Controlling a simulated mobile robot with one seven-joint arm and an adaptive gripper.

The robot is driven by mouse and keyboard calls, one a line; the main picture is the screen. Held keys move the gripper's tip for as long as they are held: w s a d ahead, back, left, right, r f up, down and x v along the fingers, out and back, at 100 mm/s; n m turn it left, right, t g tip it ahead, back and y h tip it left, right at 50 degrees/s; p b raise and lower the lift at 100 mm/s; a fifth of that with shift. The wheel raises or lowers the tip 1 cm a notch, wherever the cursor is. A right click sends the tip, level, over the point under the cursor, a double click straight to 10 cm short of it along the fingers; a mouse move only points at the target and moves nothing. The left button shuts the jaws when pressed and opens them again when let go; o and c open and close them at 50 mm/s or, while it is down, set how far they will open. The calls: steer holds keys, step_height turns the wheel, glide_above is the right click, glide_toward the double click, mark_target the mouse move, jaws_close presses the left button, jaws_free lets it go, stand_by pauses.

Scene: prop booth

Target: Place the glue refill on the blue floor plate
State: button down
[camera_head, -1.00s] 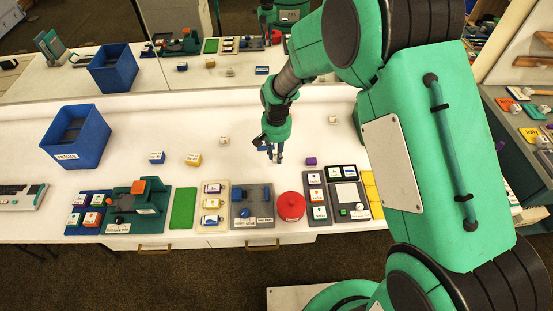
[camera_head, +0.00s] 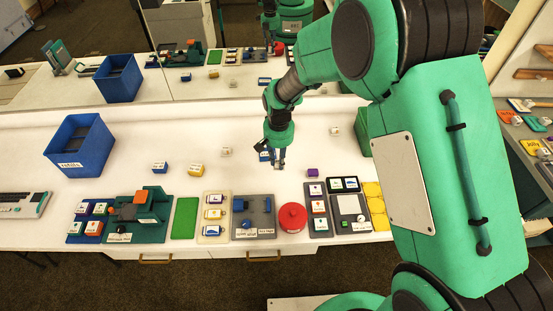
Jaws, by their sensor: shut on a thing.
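My gripper (camera_head: 279,164) points down above the white table, right of the middle. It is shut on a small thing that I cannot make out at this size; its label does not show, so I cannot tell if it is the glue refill. A blue plate (camera_head: 73,238) lies at the front left of the table and bears several small blocks with white tops.
A blue bin (camera_head: 71,166) stands at the left. A green machine (camera_head: 146,215), green mat (camera_head: 184,218), grey plate (camera_head: 245,220) and red pot (camera_head: 292,217) line the front. Loose blue (camera_head: 160,168) and yellow (camera_head: 196,170) blocks lie mid-table. A mirror backs the table.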

steer(key=shift+f, duration=0.1)
steer(key=shift+n, duration=0.3)
steer(key=shift+s+f+p, duration=0.25)
steer(key=shift+f+p, duration=0.35)
steer(key=shift+f, duration=0.05)
steer(key=shift+s+f+p, duration=0.25)
steer(key=shift+f+p, duration=0.35)
steer(key=shift+p, duration=0.05)
steer(key=shift+s+f+p, duration=0.25)
steer(key=shift+f+p, duration=0.35)
steer(key=shift+f, duration=0.05)
steer(key=b, duration=0.2)
glide_above(267, 154)
steer(key=shift+f, duration=0.75)
steer(key=shift+f+b, duration=0.3)
steer(key=shift+f, duration=1.45)
steer(key=shift+f, duration=0.15)
